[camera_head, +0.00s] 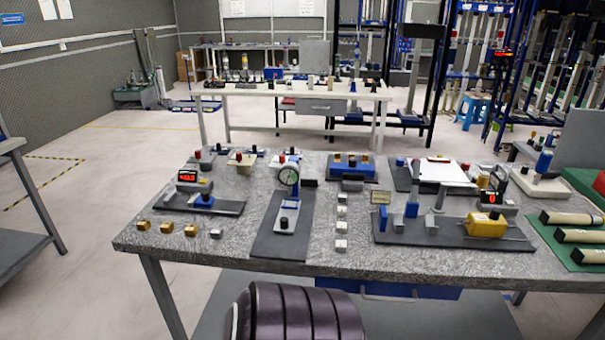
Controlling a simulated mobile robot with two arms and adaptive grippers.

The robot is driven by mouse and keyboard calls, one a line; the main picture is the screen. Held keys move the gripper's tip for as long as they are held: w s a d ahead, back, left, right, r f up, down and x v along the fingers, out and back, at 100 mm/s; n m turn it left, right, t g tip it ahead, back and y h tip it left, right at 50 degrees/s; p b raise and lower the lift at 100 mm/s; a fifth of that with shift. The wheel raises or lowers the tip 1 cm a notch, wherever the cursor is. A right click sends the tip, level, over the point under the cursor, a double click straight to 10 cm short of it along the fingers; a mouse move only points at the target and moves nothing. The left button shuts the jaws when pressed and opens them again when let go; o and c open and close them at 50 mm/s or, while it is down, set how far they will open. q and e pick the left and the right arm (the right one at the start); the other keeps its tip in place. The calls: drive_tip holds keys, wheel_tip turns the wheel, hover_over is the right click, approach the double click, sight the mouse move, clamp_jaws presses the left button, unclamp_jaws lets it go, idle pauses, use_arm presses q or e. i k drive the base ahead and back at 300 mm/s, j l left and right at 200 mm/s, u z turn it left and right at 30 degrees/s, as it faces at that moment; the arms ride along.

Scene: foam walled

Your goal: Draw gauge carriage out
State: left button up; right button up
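Several gauge fixtures stand on the grey speckled table (235,234). In the middle, a round dial gauge (289,177) sits on a blue post above a dark base plate (280,238) with a small black knob. At the left, a unit with a red lit display (187,176) stands behind a blue block (204,201) on a dark plate. At the right, a long dark plate (393,233) carries blue and grey uprights and a yellow block (486,225). I cannot tell which part is the gauge carriage. Neither gripper is in view.
Several small brass blocks (167,227) lie near the left front edge. A column of pale blocks (341,227) stands right of the dial gauge fixture. A green mat with cylinders (567,218) is at the far right. A white bench (290,91) stands behind, across open floor.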

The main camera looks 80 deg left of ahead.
sight(286, 218)
drive_tip(key=u, duration=2.35)
